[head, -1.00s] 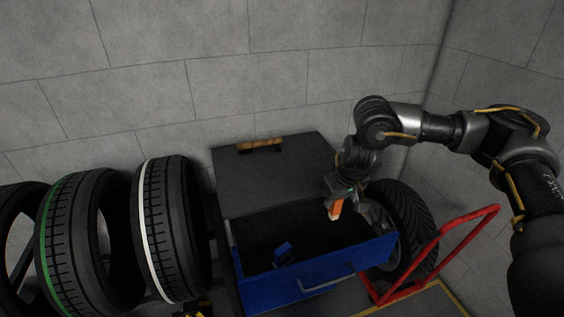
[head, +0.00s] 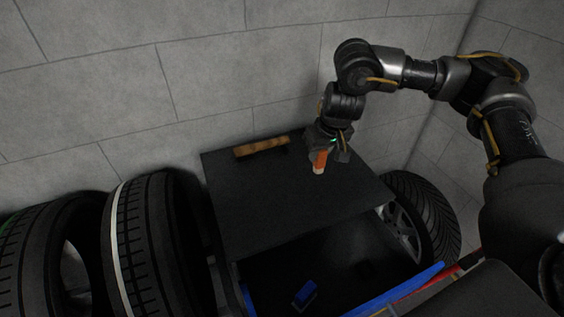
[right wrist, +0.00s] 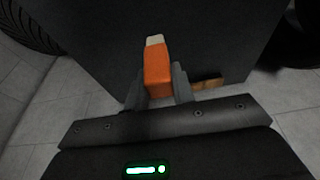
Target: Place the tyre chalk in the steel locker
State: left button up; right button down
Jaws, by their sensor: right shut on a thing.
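The tyre chalk (head: 320,162) is an orange stick with a pale tip. My right gripper (head: 325,150) is shut on it and holds it over the dark top of the steel locker (head: 285,200), near its back right part. In the right wrist view the chalk (right wrist: 157,72) sits between the fingers, pale tip pointing away; I cannot tell whether it touches the top. The locker's drawer is open, its blue front (head: 400,290) toward me. My left gripper is out of view.
A wooden-handled item (head: 262,147) lies on the locker top at the back left. A small blue object (head: 304,293) lies inside the drawer. Tyres (head: 150,245) stand at left; a wheel (head: 420,220) stands at right. The drawer has free room.

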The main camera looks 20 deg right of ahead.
jog(key=s+d, duration=0.2)
jog(key=b, duration=0.2)
send_over(339, 177)
jog(key=shift+f, duration=4.5)
notch_tip(339, 177, down, 3)
jog(key=shift+d+r+p, duration=0.1)
jog(key=shift+r+p, duration=0.05)
jog(key=shift+p, duration=0.55)
jog(key=shift+f, duration=0.3)
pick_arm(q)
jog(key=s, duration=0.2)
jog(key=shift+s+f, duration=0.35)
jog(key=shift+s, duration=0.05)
pick_arm(e)
jog(key=shift+f, duration=0.1)
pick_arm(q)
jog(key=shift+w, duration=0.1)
pick_arm(e)
jog(key=c, duration=1.2)
grip_release()
